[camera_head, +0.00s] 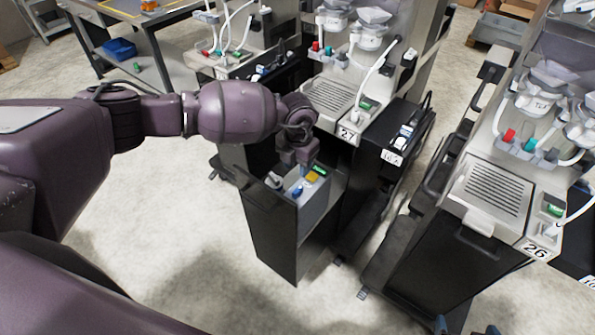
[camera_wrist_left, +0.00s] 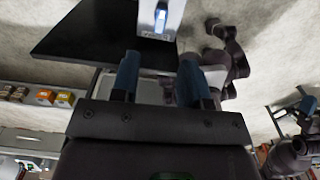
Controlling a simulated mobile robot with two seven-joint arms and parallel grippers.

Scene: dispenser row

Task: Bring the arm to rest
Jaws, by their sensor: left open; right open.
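My left arm reaches in from the left in the head view. My right gripper (camera_head: 466,328) shows only as two separate blue fingertips at the bottom edge of the head view.
Dispenser station 27 (camera_head: 330,95) stands behind the cabinet, and station 26 (camera_head: 495,190) stands at the right. A black unit (camera_head: 405,130) is between them. A workbench with a blue bin (camera_head: 119,48) is at the back left. Pale floor (camera_head: 190,240) lies open at lower left.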

